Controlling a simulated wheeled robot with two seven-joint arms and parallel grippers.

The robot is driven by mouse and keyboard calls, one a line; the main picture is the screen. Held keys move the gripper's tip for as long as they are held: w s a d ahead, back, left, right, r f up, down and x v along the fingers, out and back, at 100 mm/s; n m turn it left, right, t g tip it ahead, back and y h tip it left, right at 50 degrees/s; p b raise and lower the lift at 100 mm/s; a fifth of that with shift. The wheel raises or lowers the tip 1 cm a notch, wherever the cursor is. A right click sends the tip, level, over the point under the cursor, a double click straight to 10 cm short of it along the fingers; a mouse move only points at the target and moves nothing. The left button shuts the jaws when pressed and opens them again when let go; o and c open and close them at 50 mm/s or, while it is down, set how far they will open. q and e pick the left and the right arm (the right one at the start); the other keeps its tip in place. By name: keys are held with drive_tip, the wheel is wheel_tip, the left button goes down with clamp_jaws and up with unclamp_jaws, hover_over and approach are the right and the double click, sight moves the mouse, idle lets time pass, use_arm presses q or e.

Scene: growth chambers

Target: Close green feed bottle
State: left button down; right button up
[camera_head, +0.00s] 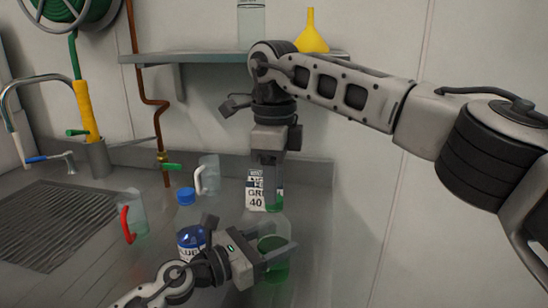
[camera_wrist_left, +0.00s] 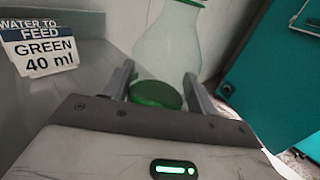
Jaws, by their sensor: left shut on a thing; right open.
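The green feed bottle is a clear flask (camera_head: 274,238) with green liquid in its lower part. It stands upright on the steel counter. My left gripper (camera_head: 277,254) is shut on its body from the left. The left wrist view shows the clear bottle (camera_wrist_left: 168,48) and green liquid (camera_wrist_left: 155,94) between the two fingers. A green cap (camera_head: 274,208) shows at the bottle's top; its edge also shows at the top of the wrist view (camera_wrist_left: 191,2). My right gripper (camera_head: 271,182) is open, pointing down just above and around the cap. Whether the cap is seated is unclear.
A label card (camera_head: 255,192) reading "GREEN 40" stands behind the bottle. A blue-capped bottle (camera_head: 187,197), a white-handled jug (camera_head: 208,175) and a red-handled jug (camera_head: 136,213) stand left. A shelf (camera_head: 205,58) with a yellow funnel (camera_head: 312,36) is above. The sink grate (camera_head: 55,222) lies far left.

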drive_tip(key=shift+f, duration=1.2)
clamp_jaws()
drive_tip(key=shift+o, duration=0.7)
unclamp_jaws()
wheel_tip(320, 180, up, 12)
